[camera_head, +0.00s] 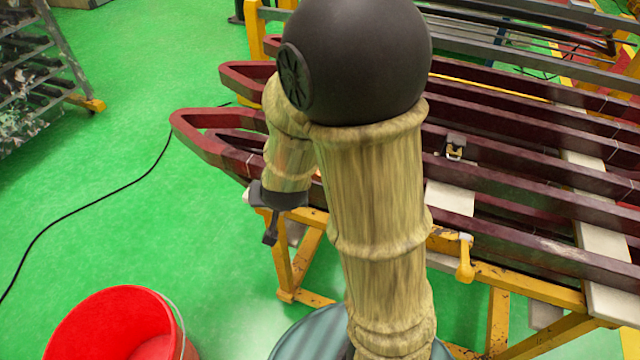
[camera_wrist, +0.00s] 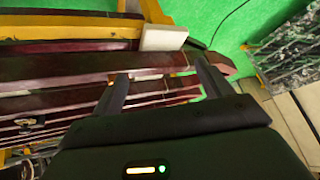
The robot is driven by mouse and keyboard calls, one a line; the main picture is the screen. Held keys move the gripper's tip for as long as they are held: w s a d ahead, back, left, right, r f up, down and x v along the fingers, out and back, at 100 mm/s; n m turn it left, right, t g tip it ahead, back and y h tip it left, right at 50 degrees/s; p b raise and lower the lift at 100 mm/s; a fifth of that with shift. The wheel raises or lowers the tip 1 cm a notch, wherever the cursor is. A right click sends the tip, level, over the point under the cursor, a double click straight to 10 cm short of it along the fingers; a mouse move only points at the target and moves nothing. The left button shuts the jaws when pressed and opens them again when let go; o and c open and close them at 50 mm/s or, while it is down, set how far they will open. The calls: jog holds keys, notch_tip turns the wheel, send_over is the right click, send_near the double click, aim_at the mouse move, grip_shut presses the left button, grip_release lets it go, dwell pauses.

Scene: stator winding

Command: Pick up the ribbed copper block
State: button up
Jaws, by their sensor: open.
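I cannot make out a clearly ribbed copper block in either view. A small grey and yellowish piece (camera_head: 455,147) sits among the dark red bars right of my arm in the head view; its ribs and material are too small to tell. A small dark piece (camera_wrist: 36,121) shows at the left in the wrist view; I cannot tell whether it is the same one. My gripper (camera_head: 270,238) points down near the left ends of the bars, left of the small piece and apart from it. In the wrist view my gripper (camera_wrist: 162,72) has its fingers wide apart, with nothing held.
Long dark red bars (camera_head: 520,187) lie on a yellow stand (camera_head: 520,283) with white pads (camera_head: 603,243). A yellow handle (camera_head: 465,260) sticks out in front. A red bucket (camera_head: 95,325) stands at lower left, a metal rack (camera_head: 35,75) at upper left. Green floor between is clear except a black cable (camera_head: 90,205).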

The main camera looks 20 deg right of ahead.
jog(key=w+d+f+m+t+h+b, duration=0.2)
jog(key=d+f+m+t+h+b, duration=0.2)
jog(key=f+h+b, duration=0.3)
jog(key=m+h+b, duration=0.1)
jog(key=h, duration=0.3)
jog(key=shift+d+f+t+b, duration=0.3)
jog(key=shift+d, duration=0.05)
jog(key=shift+w, duration=0.15)
jog(key=p+x, duration=0.2)
jog(key=x, duration=1)
jog(key=shift+d, duration=0.25)
jog(key=shift+s+d+f+p+x, duration=0.1)
jog(key=shift+p+x, duration=0.25)
jog(key=shift+x, duration=0.45)
jog(key=shift+s+d+f+p+x, duration=0.1)
jog(key=shift+p+x, duration=0.25)
jog(key=shift+x, duration=0.45)
jog(key=shift+s+f+p+x, duration=0.15)
jog(key=shift+p+x, duration=0.2)
jog(key=shift+x, duration=0.45)
